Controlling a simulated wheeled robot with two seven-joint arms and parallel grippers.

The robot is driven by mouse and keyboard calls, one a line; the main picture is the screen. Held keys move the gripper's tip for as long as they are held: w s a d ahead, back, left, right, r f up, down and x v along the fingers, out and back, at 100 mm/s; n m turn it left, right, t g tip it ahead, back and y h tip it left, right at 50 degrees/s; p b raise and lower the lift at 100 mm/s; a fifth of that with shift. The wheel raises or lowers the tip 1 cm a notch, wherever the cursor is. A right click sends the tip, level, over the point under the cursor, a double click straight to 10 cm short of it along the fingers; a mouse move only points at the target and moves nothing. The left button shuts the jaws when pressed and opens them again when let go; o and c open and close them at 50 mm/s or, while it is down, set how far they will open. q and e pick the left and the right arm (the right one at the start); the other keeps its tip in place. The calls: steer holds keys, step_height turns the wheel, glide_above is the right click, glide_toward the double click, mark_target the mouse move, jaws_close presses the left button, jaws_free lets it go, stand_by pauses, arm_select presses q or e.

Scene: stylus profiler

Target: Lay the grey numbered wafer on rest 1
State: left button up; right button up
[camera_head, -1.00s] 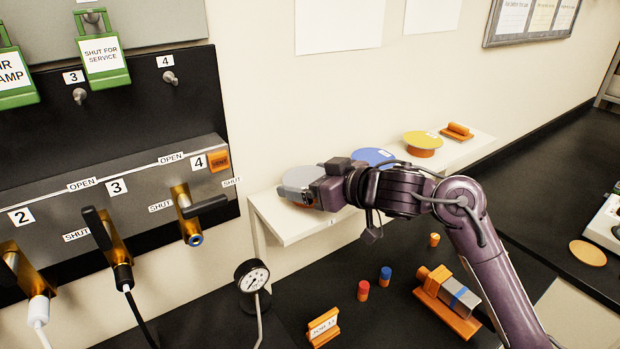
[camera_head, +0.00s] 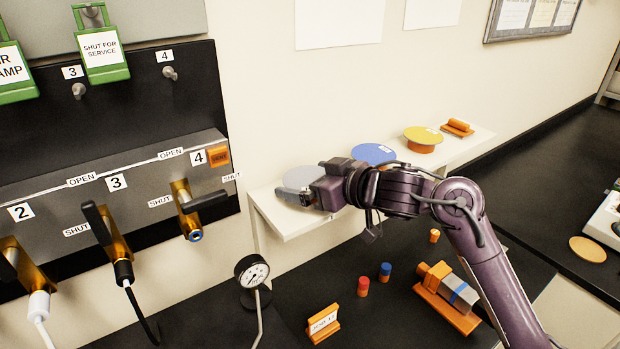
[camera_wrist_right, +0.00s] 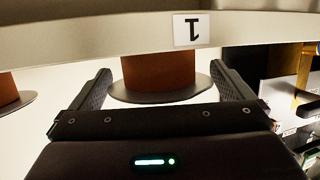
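The grey wafer (camera_head: 303,177) lies roughly level at the left end of the white shelf (camera_head: 285,224). My right gripper (camera_head: 297,196) is at its near side, at wafer height or just below. In the right wrist view its two fingers (camera_wrist_right: 160,80) are spread, one either side of an orange-brown stem (camera_wrist_right: 163,72) with a dark round flange, and appear clear of it. A pale band above the stem carries an inverted label "1" (camera_wrist_right: 192,30). I cannot tell whether the band is wafer or shelf, or how the wafer is seated. My left gripper is not in view.
A blue wafer (camera_head: 374,154) and a yellow wafer (camera_head: 423,134) on an orange drum stand along the shelf, with an orange block (camera_head: 458,127) at its far end. The valve panel (camera_head: 110,190) is to the left. A gauge (camera_head: 252,271) stands below, on the dark bench.

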mark_target(307, 178)
stand_by(0.3)
steer(key=shift+s+d+r, duration=0.15)
steer(key=shift+d, duration=0.05)
steer(key=p+v, duration=0.3)
steer(key=v, duration=0.1)
steer(key=shift+s+d+r, duration=0.15)
steer(key=shift+p+v, duration=0.75)
steer(key=shift+v, duration=0.25)
steer(key=shift+s, duration=0.1)
steer(key=b+v, duration=0.2)
steer(key=v, duration=0.5)
steer(key=shift+s+d, duration=0.25)
